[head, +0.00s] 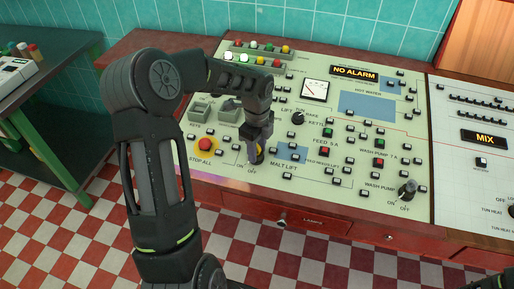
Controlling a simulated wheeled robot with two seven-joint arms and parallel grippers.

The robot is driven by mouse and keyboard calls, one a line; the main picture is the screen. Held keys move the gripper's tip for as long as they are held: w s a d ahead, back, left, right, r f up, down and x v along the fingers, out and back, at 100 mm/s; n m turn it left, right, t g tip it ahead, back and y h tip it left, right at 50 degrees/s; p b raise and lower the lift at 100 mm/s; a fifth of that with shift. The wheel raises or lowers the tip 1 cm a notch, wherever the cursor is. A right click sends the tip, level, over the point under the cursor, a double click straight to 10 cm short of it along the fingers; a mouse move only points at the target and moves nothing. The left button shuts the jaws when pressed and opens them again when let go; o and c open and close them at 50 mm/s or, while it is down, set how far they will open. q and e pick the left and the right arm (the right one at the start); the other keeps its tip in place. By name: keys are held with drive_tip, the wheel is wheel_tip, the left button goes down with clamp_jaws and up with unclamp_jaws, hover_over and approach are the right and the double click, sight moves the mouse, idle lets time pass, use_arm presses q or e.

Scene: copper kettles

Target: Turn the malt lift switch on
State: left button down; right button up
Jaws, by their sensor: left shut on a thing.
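The malt lift switch (259,158) is on the pale control panel (335,192), left of the printed words MALT LIFT. Only a small part of it shows, because my left gripper (256,153) covers it from above. My left gripper points down and is shut on the switch. ON and OFF marks are beside it, but the lever's position is hidden. My right gripper is not in view; only dark parts of my own body show at the bottom right corner.
A red stop button (204,145) on a yellow plate is just left of my gripper. The wash pump switch (407,190) stands up at the panel's right. Several small buttons surround the labels. A lit NO ALARM sign (354,72) is at the back. A green table (45,85) stands left.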

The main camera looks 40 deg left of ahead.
use_arm(q)
drive_tip(key=shift+r+m+p, duration=0.1)
drive_tip(key=shift+m+p, duration=0.2)
drive_tip(key=shift+m, duration=1)
drive_tip(key=c, duration=1.2)
unclamp_jaws()
wheel_tip(320, 180, up, 8)
drive_tip(key=shift+f+b, duration=0.1)
drive_tip(key=shift+b, duration=0.4)
